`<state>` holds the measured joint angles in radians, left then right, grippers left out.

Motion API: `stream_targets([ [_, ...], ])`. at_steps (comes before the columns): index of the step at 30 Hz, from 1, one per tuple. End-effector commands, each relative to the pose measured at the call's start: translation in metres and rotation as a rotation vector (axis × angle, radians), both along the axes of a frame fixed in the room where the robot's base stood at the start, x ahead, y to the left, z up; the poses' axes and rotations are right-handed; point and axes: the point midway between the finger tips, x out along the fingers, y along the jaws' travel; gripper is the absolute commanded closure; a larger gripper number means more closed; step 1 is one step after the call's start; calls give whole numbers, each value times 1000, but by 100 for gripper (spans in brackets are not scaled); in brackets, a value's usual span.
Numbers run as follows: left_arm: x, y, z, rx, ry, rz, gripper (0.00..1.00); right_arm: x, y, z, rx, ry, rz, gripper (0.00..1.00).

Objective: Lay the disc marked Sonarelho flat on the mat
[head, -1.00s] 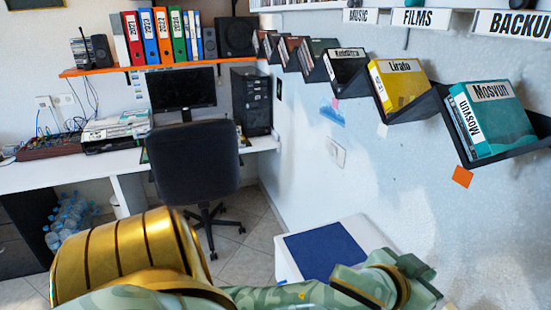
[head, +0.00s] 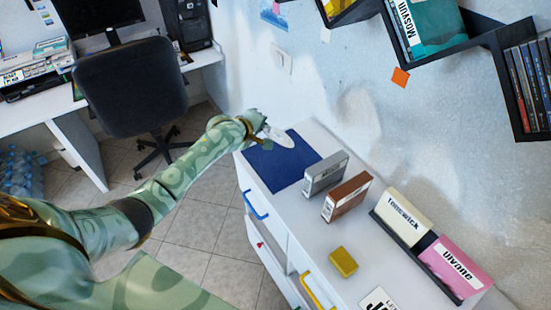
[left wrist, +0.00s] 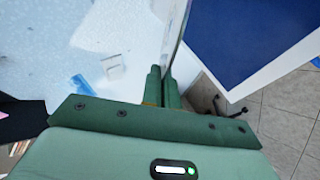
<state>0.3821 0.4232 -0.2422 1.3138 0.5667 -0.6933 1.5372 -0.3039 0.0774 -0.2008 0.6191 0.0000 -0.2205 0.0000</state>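The blue mat (head: 292,172) lies on top of the white cabinet; it also shows in the left wrist view (left wrist: 235,38). My left gripper (head: 262,130) is at the mat's far left corner. In the left wrist view its fingers (left wrist: 164,85) are closed on a thin pale disc (left wrist: 180,28), seen nearly edge-on. In the head view the disc (head: 280,137) is tilted and overlaps the mat's far edge, apparently above it. No marking on the disc can be read. My right gripper is not in view.
On the cabinet (head: 385,262) stand a grey case (head: 325,173), a brown case (head: 346,197), a gold box (head: 343,262) and a holder with cases marked Tomswick (head: 402,222) and Ulvane (head: 452,264). Wall shelves (head: 455,42) hang above. A chair (head: 130,88) stands at left.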

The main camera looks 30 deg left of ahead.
Motion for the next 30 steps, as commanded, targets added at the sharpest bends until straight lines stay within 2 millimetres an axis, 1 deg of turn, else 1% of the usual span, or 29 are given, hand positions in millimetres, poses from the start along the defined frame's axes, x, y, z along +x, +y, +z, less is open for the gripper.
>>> stream_targets([
  [1,2,7,-8,-70,-7,50,100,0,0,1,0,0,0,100],
  [2,2,10,-11,-114,-17,75,100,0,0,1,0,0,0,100],
  [6,5,14,-15,-250,-51,128,100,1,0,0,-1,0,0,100],
  [11,5,14,-21,-280,-59,137,100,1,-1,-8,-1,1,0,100],
  [14,5,14,-31,-278,-58,135,100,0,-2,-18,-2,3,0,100],
  [17,5,14,-45,-278,-56,135,100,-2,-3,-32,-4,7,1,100],
  [26,4,14,-93,-275,-53,133,100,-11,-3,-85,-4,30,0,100],
  [27,4,13,-97,-276,-52,134,100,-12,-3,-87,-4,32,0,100],
  [30,4,13,-105,-278,-55,136,100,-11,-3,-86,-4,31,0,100],
])
